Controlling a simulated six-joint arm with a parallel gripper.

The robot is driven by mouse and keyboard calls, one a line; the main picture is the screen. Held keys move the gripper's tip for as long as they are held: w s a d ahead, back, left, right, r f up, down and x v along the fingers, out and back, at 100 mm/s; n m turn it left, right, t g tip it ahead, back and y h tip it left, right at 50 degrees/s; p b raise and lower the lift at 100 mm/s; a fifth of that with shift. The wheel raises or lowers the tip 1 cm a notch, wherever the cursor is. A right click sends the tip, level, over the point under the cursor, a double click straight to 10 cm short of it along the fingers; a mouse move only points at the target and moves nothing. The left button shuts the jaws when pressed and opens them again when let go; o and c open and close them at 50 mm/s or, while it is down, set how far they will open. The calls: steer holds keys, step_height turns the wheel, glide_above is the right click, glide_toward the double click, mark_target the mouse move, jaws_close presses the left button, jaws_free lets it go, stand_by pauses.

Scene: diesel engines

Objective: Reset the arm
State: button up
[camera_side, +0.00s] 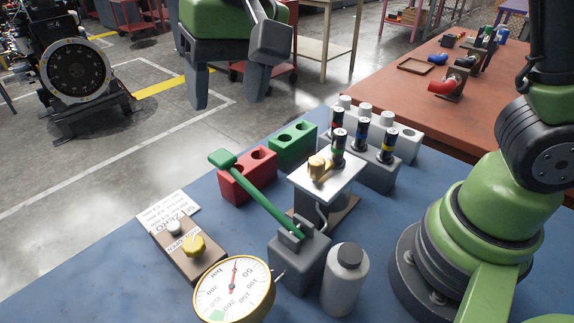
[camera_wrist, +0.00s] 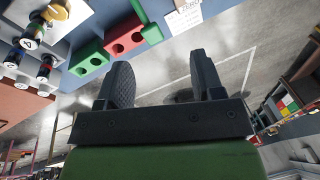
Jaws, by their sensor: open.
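My gripper (camera_side: 228,98) is at the top of the side view, raised and pointing down beyond the blue bench's far left edge. Its two dark fingers are wide apart with nothing between them. The wrist view also shows my gripper (camera_wrist: 160,65) with its fingers apart and only grey floor between them. The green and red blocks on the bench are apart from the fingers. The upper part of my arm is cut off by the frame.
The blue bench (camera_side: 110,270) holds a red two-hole block (camera_side: 247,184), a green two-hole block (camera_side: 293,146), a grey rack (camera_side: 375,170) with dark cylinders, a green-handled pump (camera_side: 299,258), a gauge (camera_side: 232,289) and a grey bottle (camera_side: 345,280). An engine (camera_side: 75,70) stands at far left.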

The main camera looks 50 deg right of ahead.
steer(key=s+d+r+t, duration=0.2)
steer(key=s+d, duration=0.4)
steer(key=s, duration=0.1)
steer(key=s+d+r+m+t, duration=0.1)
steer(key=s+d+r+t, duration=0.1)
steer(key=s+d, duration=0.4)
steer(key=shift+s+r+t, duration=0.4)
steer(key=shift+s+t, duration=0.2)
steer(key=shift+s, duration=0.55)
